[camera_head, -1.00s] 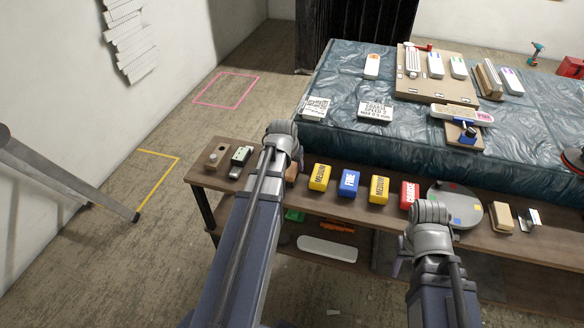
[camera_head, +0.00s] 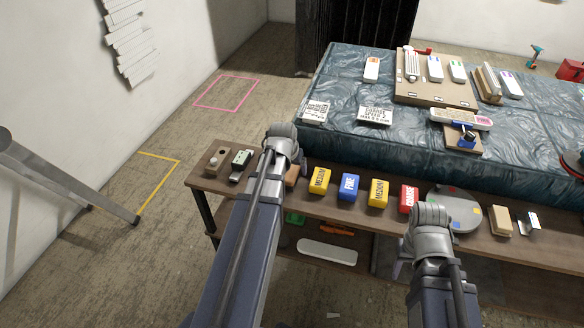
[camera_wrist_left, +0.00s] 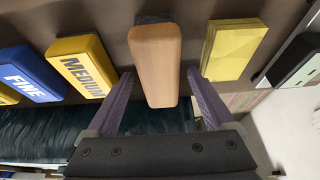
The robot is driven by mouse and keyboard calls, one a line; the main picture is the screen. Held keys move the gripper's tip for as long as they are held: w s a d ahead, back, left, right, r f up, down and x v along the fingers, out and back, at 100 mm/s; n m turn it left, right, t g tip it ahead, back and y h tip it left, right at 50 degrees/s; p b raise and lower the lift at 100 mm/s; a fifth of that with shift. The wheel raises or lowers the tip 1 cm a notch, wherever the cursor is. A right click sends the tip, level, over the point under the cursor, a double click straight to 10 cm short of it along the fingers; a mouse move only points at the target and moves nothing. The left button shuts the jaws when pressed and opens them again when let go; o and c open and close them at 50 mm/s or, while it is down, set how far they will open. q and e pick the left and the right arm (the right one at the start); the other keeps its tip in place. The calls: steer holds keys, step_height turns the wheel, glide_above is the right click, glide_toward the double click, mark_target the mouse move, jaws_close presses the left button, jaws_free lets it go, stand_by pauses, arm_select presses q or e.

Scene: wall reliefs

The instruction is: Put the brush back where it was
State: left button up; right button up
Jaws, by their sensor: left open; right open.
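A smooth brown wooden block (camera_wrist_left: 157,62) lies between the fingers of my open left gripper (camera_wrist_left: 160,80) in the left wrist view. It may be the brush; I see no bristles, and its underside is hidden. The fingers stand on either side of it, with a gap at least on the right. In the head view only a bit of this block (camera_head: 292,176) shows beside my left wrist, which hides the left fingers. A yellowish block (camera_wrist_left: 232,48) lies beside it on the same shelf. My right gripper (camera_head: 398,268) is mostly hidden under its wrist, over the shelf front.
The brown shelf (camera_head: 335,207) holds a yellow MEDIUM block (camera_head: 319,181), a blue FINE block (camera_head: 349,187), a red block (camera_head: 408,199) and a grey disc (camera_head: 462,207). Behind it stands a sheet-covered table (camera_head: 345,92). A pole (camera_head: 70,182) and marked floor areas lie left.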

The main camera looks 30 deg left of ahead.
arm_select(q)
steer(key=p+v, duration=1)
steer(key=v, duration=0.1)
steer(key=shift+r, duration=0.2)
steer(key=shift+s, duration=0.1)
steer(key=s+d+m+g, duration=0.2)
steer(key=s+d, duration=0.4)
steer(key=d, duration=0.8)
steer(key=s+d+f+m+g, duration=0.1)
steer(key=s+d+m, duration=0.3)
steer(key=d, duration=1.1)
steer(key=shift+s+d+f+g, duration=0.3)
steer(key=shift+s+g, duration=0.5)
steer(key=shift+s, duration=0.3)
step_height(320, 180, up, 8)
steer(key=p, duration=0.7)
steer(key=shift+p, duration=0.4)
